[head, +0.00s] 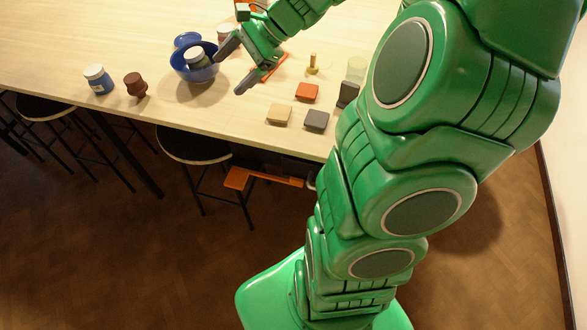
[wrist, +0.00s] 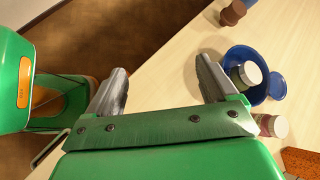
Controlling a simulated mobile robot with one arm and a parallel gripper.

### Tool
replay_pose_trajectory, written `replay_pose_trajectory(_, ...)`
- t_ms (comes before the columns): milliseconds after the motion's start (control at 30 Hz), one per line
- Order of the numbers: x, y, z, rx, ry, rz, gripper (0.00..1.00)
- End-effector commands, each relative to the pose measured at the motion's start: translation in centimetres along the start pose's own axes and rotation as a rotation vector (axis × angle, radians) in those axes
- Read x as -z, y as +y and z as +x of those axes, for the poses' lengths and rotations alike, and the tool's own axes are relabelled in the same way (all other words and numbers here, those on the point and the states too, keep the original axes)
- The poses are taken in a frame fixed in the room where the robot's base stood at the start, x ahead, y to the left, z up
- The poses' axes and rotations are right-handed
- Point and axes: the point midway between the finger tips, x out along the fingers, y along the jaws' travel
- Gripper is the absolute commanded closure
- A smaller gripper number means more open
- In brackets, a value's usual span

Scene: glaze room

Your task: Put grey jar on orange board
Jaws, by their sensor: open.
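A jar with a pale lid and a dark grey-green body (head: 197,58), which looks like the grey jar, sits inside a blue bowl (head: 208,73). It also shows in the wrist view (wrist: 249,74), in the bowl right of my fingers. An orange board (head: 277,67) lies on the table, mostly hidden by my gripper in the head view; a corner shows in the wrist view (wrist: 302,161). My gripper (head: 237,66) is open and empty, its fingers apart above the table just right of the bowl. In the wrist view, bare table and floor show between the fingers (wrist: 162,68).
A second pale-lidded jar (wrist: 273,126) stands close to the bowl. A blue jar (head: 98,80) and a brown item (head: 135,85) stand left. Red (head: 307,92), tan (head: 279,113) and dark (head: 316,120) blocks lie right. Stools stand along the table's front edge.

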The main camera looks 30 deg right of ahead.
Motion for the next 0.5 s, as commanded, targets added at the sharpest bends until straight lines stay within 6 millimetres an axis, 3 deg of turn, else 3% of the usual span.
replay_pose_trajectory(33,-1.5,1.0,0.5,-0.042,0.014,-0.06,0.14)
replay_pose_trajectory(200,-5.2,5.0,1.8,-0.184,0.057,-0.259,0.14)
replay_pose_trajectory(500,-9.4,12.7,2.0,-0.432,0.129,-0.589,0.14)
